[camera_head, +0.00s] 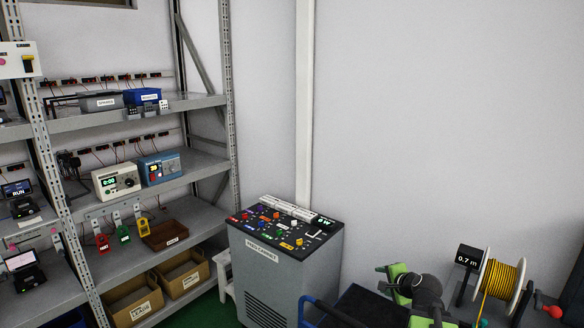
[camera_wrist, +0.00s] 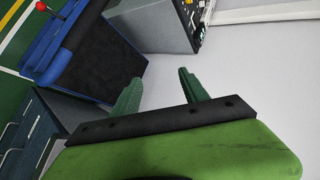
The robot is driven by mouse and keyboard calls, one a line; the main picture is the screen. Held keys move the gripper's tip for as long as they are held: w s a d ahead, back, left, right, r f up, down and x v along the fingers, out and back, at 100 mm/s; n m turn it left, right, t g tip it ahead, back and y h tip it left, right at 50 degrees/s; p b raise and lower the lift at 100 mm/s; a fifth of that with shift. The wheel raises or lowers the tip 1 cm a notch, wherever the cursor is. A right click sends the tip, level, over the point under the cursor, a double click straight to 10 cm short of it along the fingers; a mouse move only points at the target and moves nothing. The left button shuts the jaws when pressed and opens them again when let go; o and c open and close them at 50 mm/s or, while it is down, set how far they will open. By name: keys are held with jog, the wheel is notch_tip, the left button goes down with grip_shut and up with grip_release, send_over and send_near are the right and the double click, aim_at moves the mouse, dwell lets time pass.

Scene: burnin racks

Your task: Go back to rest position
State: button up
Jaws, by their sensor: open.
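My gripper (camera_wrist: 158,95) shows in the wrist view with its two dark green fingers spread apart. Nothing is between the fingers; pale wall or floor shows behind them. In the head view, green and dark parts of my arm (camera_head: 405,285) show at the lower right, in front of the white wall. The fingertips cannot be made out clearly there.
A grey cabinet (camera_head: 262,272) with a panel of coloured knobs stands at the centre. A metal shelf rack (camera_head: 190,102) with instruments and bins fills the left. A yellow cable spool (camera_head: 500,282) is close to my arm at right. A blue-edged dark cart (camera_wrist: 95,55) is near the gripper.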

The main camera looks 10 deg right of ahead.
jog(key=a+f+n+g+y+b, duration=0.1)
jog(key=a+f+n+g+y, duration=0.3)
jog(key=a, duration=0.9)
jog(key=a+f+n+h, duration=0.1)
jog(key=a+f+n, duration=0.3)
jog(key=a, duration=1)
jog(key=s+a+f+n+g, duration=0.2)
jog(key=s+a+n+g, duration=0.15)
jog(key=a+n, duration=0.2)
jog(key=s+d+f+n+g+h, duration=0.1)
jog(key=s+d+n+g+h, duration=0.1)
jog(key=s, duration=0.5)
jog(key=shift+s+d+n+g+h, duration=0.4)
jog(key=shift+d+n+g, duration=0.25)
jog(key=shift+d+n, duration=0.3)
jog(key=shift+o, duration=0.3)
